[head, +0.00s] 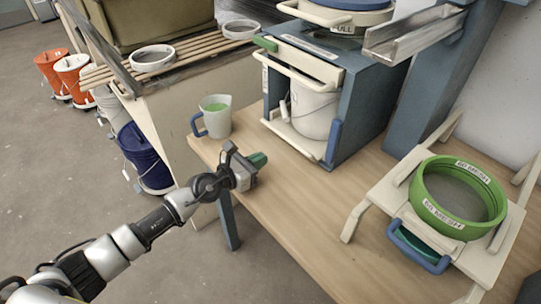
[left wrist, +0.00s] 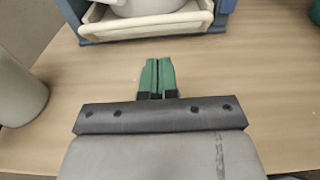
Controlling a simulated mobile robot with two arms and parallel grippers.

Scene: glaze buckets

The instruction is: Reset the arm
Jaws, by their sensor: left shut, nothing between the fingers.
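My left gripper (head: 258,161) reaches in from the left in the head view, over the near left edge of the wooden table (head: 300,215). In the left wrist view its green fingertips (left wrist: 157,75) are together with nothing between them. The wooden tabletop lies beneath them. My right gripper is in neither view.
A jug (head: 214,117) with green contents stands left of the gripper. A blue cabinet (head: 345,120) holding a white bucket (head: 312,108) stands behind it. A green sieve (head: 458,197) sits on a white stand at right. Several buckets stand on the floor at left. The table's middle is clear.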

